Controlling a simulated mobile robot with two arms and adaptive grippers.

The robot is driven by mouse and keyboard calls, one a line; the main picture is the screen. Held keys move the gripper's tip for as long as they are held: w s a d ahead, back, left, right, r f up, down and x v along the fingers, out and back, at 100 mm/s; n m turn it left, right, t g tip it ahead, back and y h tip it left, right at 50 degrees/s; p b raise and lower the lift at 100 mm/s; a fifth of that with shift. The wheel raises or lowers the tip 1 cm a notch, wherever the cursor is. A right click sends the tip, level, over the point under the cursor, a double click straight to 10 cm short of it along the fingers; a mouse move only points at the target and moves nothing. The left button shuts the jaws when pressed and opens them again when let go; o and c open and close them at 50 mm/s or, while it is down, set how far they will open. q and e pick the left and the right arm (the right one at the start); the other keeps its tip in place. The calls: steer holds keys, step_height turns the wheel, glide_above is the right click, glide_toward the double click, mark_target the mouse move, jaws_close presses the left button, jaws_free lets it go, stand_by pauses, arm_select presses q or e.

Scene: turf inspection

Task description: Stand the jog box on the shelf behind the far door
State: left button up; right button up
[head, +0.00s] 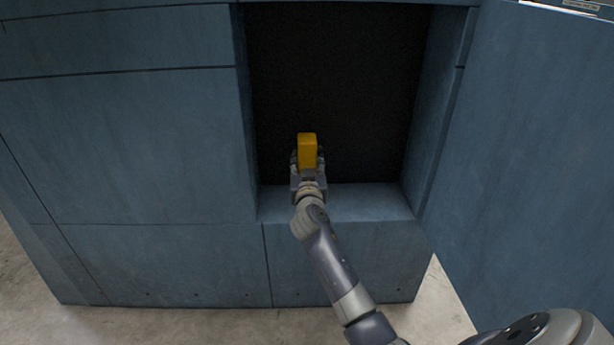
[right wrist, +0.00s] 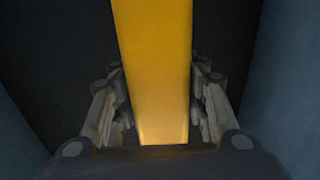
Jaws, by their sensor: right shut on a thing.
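The jog box is a yellow, upright block (head: 307,150). It is at the mouth of a dark recess in a blue-grey wall. My right gripper (head: 307,160) is shut on it, with fingers on both sides. In the right wrist view the yellow box (right wrist: 155,70) fills the middle between the two fingers (right wrist: 158,115). The shelf (head: 355,202) is the blue ledge at the bottom of the recess. I cannot tell whether the box touches it. My left gripper is not in view.
The recess has a dark back (head: 340,80) and blue side walls. A large blue panel (head: 540,150), perhaps the open door, stands at the right. The ledge is bare to the right of my gripper. Pale floor (head: 200,325) shows below.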

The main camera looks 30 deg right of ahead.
step_height(320, 180, down, 4)
steer(key=shift+r+b, duration=0.25)
steer(key=shift+b, duration=0.75)
steer(key=shift+r, duration=0.15)
steer(key=o, duration=1.3)
steer(key=shift+f, duration=0.2)
steer(key=shift+o, duration=0.2)
